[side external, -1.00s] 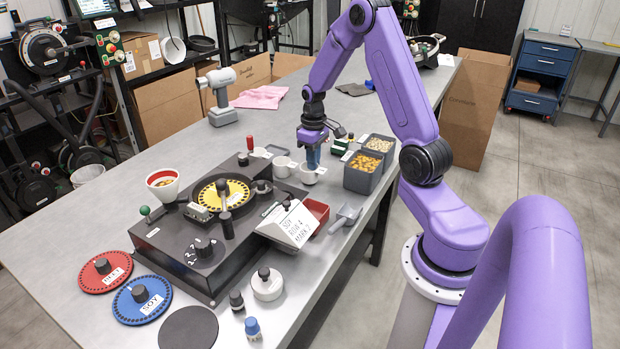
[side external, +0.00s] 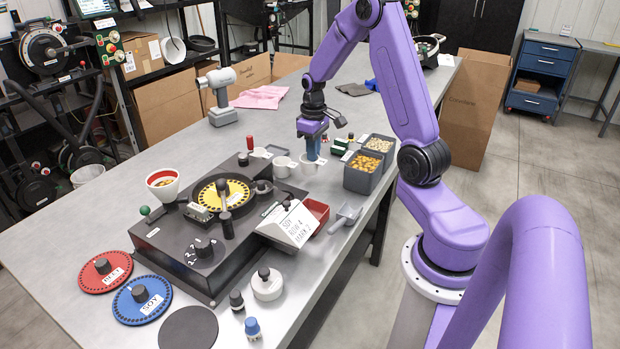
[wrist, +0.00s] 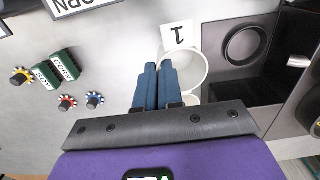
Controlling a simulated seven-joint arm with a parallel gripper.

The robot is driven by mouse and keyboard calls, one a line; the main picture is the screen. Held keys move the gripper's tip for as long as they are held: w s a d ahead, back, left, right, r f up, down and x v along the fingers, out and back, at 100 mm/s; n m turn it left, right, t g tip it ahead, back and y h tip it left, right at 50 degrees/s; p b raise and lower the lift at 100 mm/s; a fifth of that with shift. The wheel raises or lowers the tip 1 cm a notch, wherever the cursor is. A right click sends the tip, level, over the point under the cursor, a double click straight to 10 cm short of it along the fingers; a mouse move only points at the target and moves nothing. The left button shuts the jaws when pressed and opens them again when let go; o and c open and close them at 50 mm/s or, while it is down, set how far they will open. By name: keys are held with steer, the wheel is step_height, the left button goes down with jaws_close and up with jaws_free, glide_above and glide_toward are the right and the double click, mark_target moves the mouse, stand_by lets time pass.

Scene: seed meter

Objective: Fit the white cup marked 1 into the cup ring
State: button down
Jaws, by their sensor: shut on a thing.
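The white cup marked 1 (wrist: 192,68) is held by my gripper (wrist: 160,68). Its label with a 1 shows at the top of the wrist view. The two blue fingers are closed together at the cup's side, and hide part of it. In the side view my gripper (side external: 313,158) points down over the table, with the cup (side external: 307,169) at its fingertips. A dark round ring (wrist: 245,44), which looks like the cup ring, is on a dark block right of the cup in the wrist view. I cannot clearly pick it out in the side view.
Other white cups (side external: 284,167) stand close left of the held cup. The black seed meter base (side external: 180,243) lies left and nearer. Seed tubs (side external: 362,176) and a small green block (side external: 340,147) stand on the right.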

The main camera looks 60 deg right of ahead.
steer(key=w+a+r, duration=0.2)
steer(key=a+r, duration=0.3)
steer(key=a, duration=0.5)
steer(key=shift+y, duration=0.3)
steer(key=shift+a+f, duration=0.15)
steer(key=shift+f, duration=2.9)
steer(key=shift+f, duration=1.15)
steer(key=c, duration=1)
jaws_free()
steer(key=shift+o, duration=0.2)
steer(key=shift+r, duration=0.1)
steer(key=shift+r, duration=2.95)
